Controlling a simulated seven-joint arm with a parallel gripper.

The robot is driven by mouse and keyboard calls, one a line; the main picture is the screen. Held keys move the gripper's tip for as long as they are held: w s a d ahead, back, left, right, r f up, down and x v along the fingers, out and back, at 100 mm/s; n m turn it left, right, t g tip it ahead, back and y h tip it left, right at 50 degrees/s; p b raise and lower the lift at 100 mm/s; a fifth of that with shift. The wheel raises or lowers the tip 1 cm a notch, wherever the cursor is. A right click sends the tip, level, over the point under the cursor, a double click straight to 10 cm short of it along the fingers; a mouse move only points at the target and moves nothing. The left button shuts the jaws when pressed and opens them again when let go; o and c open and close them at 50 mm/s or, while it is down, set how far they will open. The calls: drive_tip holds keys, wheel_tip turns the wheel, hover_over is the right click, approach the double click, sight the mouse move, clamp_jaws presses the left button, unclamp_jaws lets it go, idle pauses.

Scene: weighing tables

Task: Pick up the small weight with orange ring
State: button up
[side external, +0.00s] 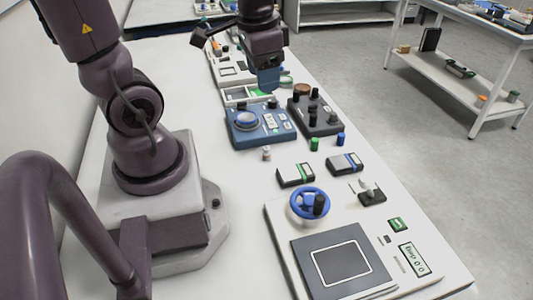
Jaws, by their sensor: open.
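My gripper (268,82) hangs above the far part of the white table, over the area behind the blue scale. It is open, with nothing seen between its fingers. A small pale metal weight (266,153) stands upright on the bare table in front of the blue scale (260,124). It is too small for me to tell whether its ring is orange. A small green cylinder (314,144) and a small blue cylinder (340,139) stand to its right. My gripper is apart from all three, farther back and higher.
A dark tray with black weights (316,116) is right of the blue scale. A large white scale (425,276) with a blue handwheel (310,204) fills the front. Table around the pale weight is clear.

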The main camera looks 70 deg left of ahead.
drive_tip(key=a+f+m+g+h, duration=0.1)
drive_tip(key=a+f+m+g, duration=0.1)
drive_tip(key=a+f+m, duration=0.65)
drive_tip(key=m, duration=1)
approach(267, 148)
drive_tip(key=shift+t, duration=0.4)
drive_tip(key=f, duration=0.5)
drive_tip(key=shift+s+a, duration=0.25)
drive_tip(key=shift+s, duration=0.15)
drive_tip(key=shift+d+f, duration=0.1)
drive_tip(key=shift+f, duration=1.25)
drive_tip(key=shift+d+f, duration=0.15)
drive_tip(key=shift+f, duration=1.25)
clamp_jaws()
drive_tip(key=shift+r, duration=0.1)
